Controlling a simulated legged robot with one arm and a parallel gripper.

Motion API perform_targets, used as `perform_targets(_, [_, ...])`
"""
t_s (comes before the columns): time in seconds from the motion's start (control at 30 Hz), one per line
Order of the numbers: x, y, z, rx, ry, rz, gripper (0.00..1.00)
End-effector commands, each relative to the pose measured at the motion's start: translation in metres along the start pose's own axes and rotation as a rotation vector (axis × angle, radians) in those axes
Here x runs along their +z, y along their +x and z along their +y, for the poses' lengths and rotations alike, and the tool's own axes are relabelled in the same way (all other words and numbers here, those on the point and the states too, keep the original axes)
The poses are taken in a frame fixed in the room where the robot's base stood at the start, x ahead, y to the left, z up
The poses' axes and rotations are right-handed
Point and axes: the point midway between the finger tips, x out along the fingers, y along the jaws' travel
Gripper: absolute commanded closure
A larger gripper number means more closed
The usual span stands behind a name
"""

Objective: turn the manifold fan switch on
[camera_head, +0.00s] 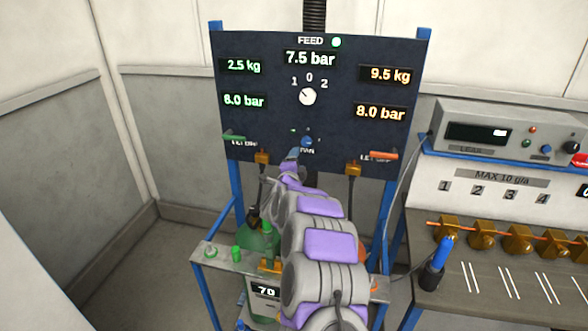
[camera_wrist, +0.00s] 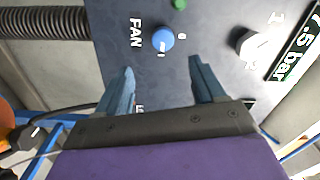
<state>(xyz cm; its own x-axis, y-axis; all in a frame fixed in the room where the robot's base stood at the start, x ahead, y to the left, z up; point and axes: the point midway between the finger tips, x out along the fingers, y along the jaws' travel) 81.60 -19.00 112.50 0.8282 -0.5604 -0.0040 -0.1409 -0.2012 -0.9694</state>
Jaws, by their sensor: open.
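The fan switch is a small blue round knob (camera_head: 307,141) low in the middle of the dark panel (camera_head: 265,75), just above the FAN label. In the wrist view the blue knob (camera_wrist: 163,40) carries a small white mark and sits beside the FAN lettering. My gripper (camera_wrist: 162,67) is open and empty, its two blue-grey fingers pointing toward the panel on either side of the knob's line. The knob lies just beyond the fingertips and looks apart from them. In the head view my gripper (camera_head: 292,155) is small, just below left of the knob, and partly hidden by my arm.
A white selector knob (camera_head: 307,96) marked 1, 0, 2 sits above. A green handle (camera_head: 234,138) and an orange handle (camera_head: 383,155) flank the lower panel, with brass fittings (camera_head: 262,158) and hoses below. A bench with a grey instrument (camera_head: 500,130) stands right.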

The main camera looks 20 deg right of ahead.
Motion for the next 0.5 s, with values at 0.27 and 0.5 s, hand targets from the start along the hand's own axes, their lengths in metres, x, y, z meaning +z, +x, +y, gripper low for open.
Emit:
perform_targets(0.27, [0.001, -0.032, 0.0, 0.004, 0.001, -0.003, 0.31])
perform_targets(0.5, [0.001, -0.043, 0.0, 0.0, 0.0, -0.001, 0.31])
